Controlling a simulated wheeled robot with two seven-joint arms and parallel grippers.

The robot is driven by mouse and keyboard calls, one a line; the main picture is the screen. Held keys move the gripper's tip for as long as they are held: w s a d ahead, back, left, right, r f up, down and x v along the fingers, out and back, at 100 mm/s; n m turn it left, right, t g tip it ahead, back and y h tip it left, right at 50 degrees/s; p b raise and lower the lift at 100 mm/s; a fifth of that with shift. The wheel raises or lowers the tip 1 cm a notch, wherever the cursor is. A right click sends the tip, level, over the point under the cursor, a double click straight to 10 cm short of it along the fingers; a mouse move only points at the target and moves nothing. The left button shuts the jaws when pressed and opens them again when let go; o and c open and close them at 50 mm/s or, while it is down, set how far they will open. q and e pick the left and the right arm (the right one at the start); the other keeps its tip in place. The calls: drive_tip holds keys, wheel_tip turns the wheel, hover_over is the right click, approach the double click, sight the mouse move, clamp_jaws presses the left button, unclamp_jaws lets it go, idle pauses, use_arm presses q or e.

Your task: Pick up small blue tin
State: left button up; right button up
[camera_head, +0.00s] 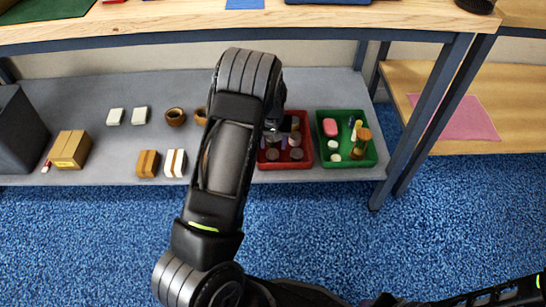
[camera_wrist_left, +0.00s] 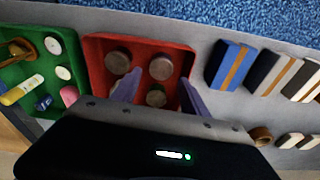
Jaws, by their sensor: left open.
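My left gripper (camera_wrist_left: 158,96) is open over the red tray (camera_wrist_left: 182,48), pointing down into it. Several round tins with grey-brown tops stand in the tray. One round tin (camera_wrist_left: 156,98) shows between the two fingers in the left wrist view, with its lower side hidden by the gripper body. Another tin (camera_wrist_left: 160,67) stands just beyond it, and one (camera_wrist_left: 118,62) is near the left finger. I cannot tell from their tops which is the small blue tin. In the head view my left arm partly covers the red tray (camera_head: 306,160). My right gripper is not in view.
A green tray (camera_head: 371,160) with a pink piece (camera_head: 330,128), white discs and bottles stands right beside the red tray. Brown and white blocks (camera_head: 175,163), cups and a carton (camera_head: 70,149) are on the grey shelf. The table top and its blue leg (camera_head: 430,115) border the shelf.

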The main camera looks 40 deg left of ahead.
sight(273, 154)
use_arm(q)
drive_tip(key=shift+w+a+f+b, duration=0.15)
drive_tip(key=shift+f+b, duration=0.2)
drive_tip(key=shift+f, duration=0.9)
drive_tip(key=f+b, duration=0.1)
drive_tip(key=f, duration=0.2)
drive_tip(key=f+b, duration=0.1)
drive_tip(key=f, duration=0.1)
drive_tip(key=shift+w+a+f+b, duration=0.15)
drive_tip(key=shift+w+a+b, duration=0.15)
drive_tip(key=shift+b, duration=0.05)
drive_tip(key=shift+c, duration=0.4)
clamp_jaws()
